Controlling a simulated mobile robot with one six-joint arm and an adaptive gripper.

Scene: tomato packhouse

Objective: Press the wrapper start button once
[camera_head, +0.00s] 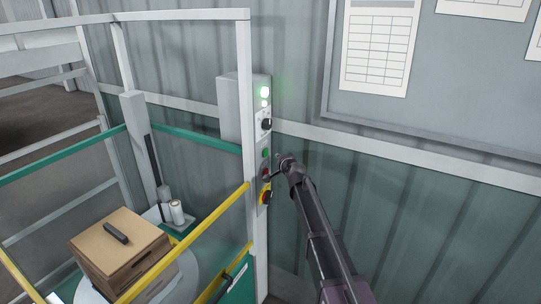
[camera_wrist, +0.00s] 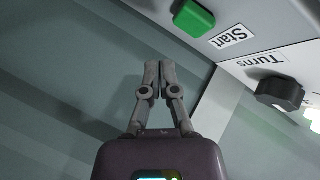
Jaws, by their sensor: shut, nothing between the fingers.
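The green start button (camera_wrist: 193,18) sits on a light panel in the wrist view, with a label reading "Start" (camera_wrist: 233,36) beside it. In the head view the green button (camera_head: 265,153) is on the control box (camera_head: 240,108) fixed to a post. My gripper (camera_wrist: 160,66) is shut with its fingertips together and nothing in them. In the wrist view its tips show below and left of the button; a gap in the picture separates them. In the head view my gripper (camera_head: 282,163) is close to the panel, right of the buttons.
A black knob (camera_wrist: 279,93) labelled "Turns" is on the same panel. A red button (camera_head: 266,173) and a red-and-yellow stop button (camera_head: 266,196) are below the green one. Yellow rails (camera_head: 205,228) enclose stacked boxes (camera_head: 120,243) at left.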

